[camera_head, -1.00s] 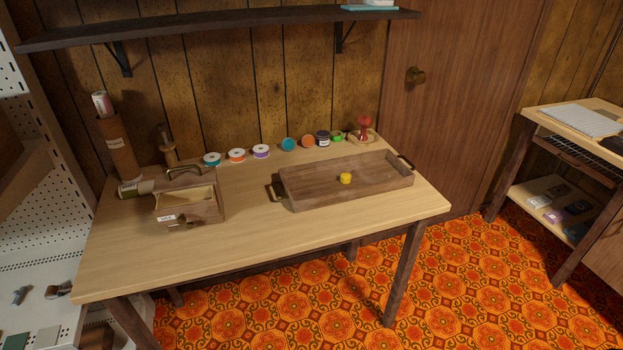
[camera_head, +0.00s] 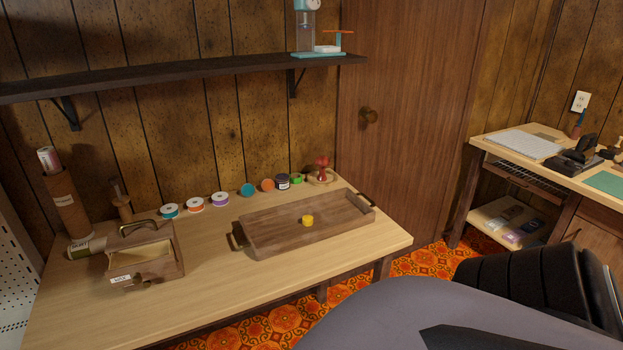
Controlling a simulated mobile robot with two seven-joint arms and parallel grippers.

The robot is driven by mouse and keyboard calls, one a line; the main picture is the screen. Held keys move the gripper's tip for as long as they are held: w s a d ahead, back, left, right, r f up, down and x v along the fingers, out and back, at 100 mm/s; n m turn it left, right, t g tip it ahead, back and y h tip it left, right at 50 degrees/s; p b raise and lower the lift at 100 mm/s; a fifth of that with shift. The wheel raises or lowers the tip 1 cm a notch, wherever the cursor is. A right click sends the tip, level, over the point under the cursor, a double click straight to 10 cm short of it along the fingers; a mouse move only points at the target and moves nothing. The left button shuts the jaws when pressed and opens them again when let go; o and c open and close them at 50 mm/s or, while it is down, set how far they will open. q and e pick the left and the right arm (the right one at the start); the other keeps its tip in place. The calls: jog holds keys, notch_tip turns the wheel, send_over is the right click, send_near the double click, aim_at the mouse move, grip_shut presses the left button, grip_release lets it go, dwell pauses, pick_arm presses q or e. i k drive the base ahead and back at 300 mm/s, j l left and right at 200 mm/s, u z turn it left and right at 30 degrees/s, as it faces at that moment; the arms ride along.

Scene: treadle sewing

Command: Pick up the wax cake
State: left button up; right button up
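A small yellow round cake (camera_head: 308,220), which looks like the wax cake, sits inside the wooden tray (camera_head: 262,249) on the table. It is near the middle of the tray floor, with nothing touching it from above. The tray has a dark handle at each end. Neither of my grippers can be made out. A large grey shape and a black ridged part at the lower right look like parts of my own arm, close to the camera.
A wooden box with a labelled drawer (camera_head: 165,270) stands at the left of the table (camera_head: 215,300). Several thread spools (camera_head: 195,204) and small jars (camera_head: 282,181) line the back. A red pincushion (camera_head: 322,163) is behind the tray. A shelf (camera_head: 200,72) hangs above.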

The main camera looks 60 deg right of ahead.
aim_at(306, 220)
jog(key=k+l, duration=0.1)
jog(key=l, duration=1.25)
jog(key=k+l, duration=0.15)
jog(key=l, duration=0.55)
jog(key=k+l, duration=0.1)
jog(key=l, duration=0.55)
jog(key=k+l, duration=0.1)
jog(key=l, duration=1.25)
jog(key=k+l, duration=0.15)
jog(key=l, duration=0.55)
jog(key=k+l, duration=0.15)
jog(key=i+j+z, duration=0.1)
jog(key=j, duration=0.1)
